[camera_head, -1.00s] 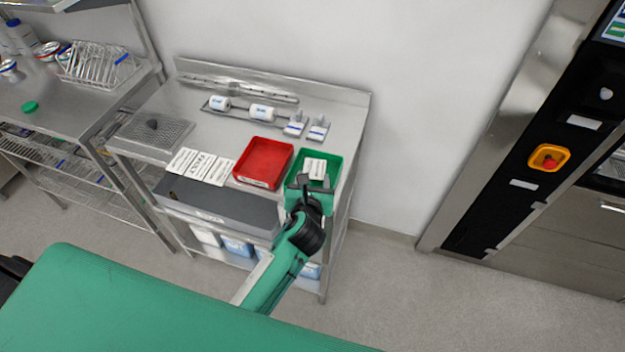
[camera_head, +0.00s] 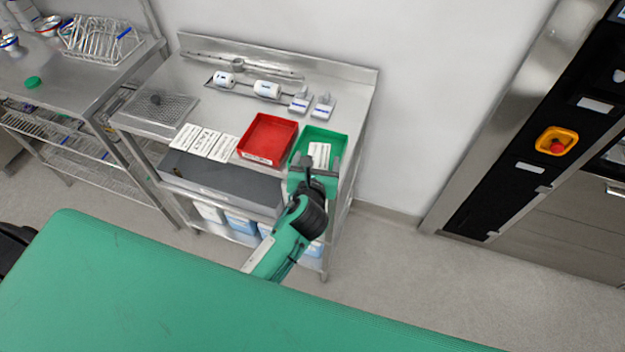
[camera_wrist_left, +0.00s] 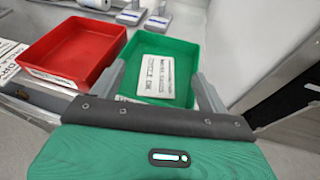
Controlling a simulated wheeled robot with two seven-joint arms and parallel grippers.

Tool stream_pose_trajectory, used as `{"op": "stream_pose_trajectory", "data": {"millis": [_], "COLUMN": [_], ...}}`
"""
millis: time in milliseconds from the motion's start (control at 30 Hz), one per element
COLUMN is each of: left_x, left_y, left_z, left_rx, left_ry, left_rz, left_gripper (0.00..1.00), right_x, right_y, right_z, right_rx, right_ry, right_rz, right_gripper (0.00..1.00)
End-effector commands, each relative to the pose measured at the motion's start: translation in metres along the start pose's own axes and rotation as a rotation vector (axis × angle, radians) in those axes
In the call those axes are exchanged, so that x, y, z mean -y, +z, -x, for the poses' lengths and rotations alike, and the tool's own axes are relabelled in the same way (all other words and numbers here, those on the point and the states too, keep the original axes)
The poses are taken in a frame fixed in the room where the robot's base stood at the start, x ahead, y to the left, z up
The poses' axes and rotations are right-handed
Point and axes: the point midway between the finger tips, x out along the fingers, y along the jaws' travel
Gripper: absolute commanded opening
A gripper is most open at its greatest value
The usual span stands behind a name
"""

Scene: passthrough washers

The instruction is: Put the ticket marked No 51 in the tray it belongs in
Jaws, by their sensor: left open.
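A white ticket (camera_head: 319,152) with black print lies in the green tray (camera_head: 334,138) at the right end of the steel table. In the left wrist view the ticket (camera_wrist_left: 156,76) appears flat on the floor of the green tray (camera_wrist_left: 190,50); part of its print seems to read "CYCLE OK", but no number is legible. My left gripper (camera_head: 316,167) is at the near side of this tray. In the left wrist view the left gripper (camera_wrist_left: 160,80) is open, with its fingers apart on either side of the ticket. The red tray (camera_head: 268,136) stands just left of the green one and looks empty. My right gripper is not in view.
Several white printed cards (camera_head: 204,142) lie left of the red tray. White rolls (camera_head: 267,89) and small blue-striped items (camera_head: 322,106) stand behind the trays. A wall (camera_head: 440,90) rises behind the table.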

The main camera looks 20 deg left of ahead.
Motion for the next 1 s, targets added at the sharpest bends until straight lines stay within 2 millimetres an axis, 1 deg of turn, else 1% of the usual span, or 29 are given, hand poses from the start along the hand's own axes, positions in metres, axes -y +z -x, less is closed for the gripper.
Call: {"op": "stream_pose_trajectory", "data": {"millis": [100, 300, 400, 500, 600, 700, 933, 1000], "left_x": [0.000, 0.000, 0.000, 0.000, 0.000, 0.000, 0.000, 0.002], "left_y": [-0.003, -0.003, -0.002, -0.002, -0.001, -0.001, -0.001, -0.009], "left_z": [0.026, 0.072, 0.091, 0.105, 0.113, 0.117, 0.117, 0.114], "left_rx": [-0.001, -0.002, -0.002, -0.002, -0.001, 0.000, -0.002, -0.014], "left_ry": [-0.003, -0.003, -0.002, -0.001, -0.001, 0.000, -0.001, -0.006], "left_rz": [0.001, 0.001, 0.002, 0.001, 0.001, 0.001, 0.002, 0.017], "left_gripper": [0.77, 0.77, 0.77, 0.77, 0.77, 0.77, 0.77, 0.77], "right_x": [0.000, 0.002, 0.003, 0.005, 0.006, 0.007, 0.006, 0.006], "right_y": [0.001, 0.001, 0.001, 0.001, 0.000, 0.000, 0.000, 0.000], "right_z": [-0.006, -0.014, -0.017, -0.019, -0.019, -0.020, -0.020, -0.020], "right_rx": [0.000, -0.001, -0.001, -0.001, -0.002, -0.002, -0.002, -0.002], "right_ry": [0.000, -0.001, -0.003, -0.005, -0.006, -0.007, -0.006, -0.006], "right_rz": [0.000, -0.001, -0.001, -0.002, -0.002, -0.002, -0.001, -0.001], "right_gripper": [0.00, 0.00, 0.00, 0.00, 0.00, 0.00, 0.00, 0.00]}}
